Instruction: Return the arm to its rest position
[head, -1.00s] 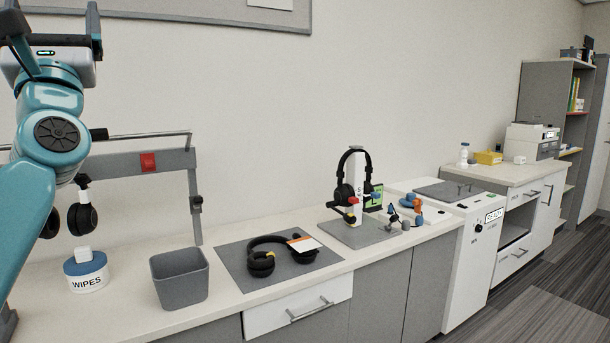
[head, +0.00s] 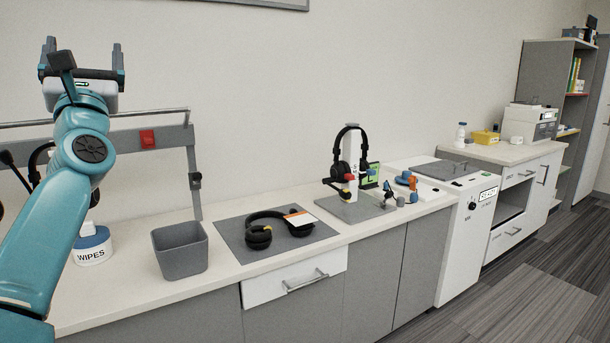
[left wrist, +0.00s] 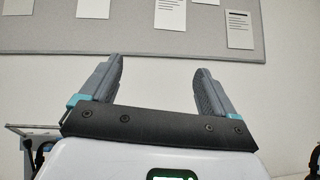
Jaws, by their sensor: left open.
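My left arm, teal with dark joints, rises on the left side of the head view. Its left gripper (head: 84,58) is raised in front of the bare wall with its fingers pointing up. In the left wrist view the two fingers of the left gripper (left wrist: 157,85) stand wide apart with nothing between them. The left gripper touches nothing. My right gripper is in neither view.
The counter below holds a wipes tub (head: 92,247), a grey bin (head: 180,250), a headset on a grey mat (head: 235,239) and a headset on a stand (head: 352,165). A rail (head: 150,138) stands behind my arm. A pinboard (left wrist: 60,35) hangs above.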

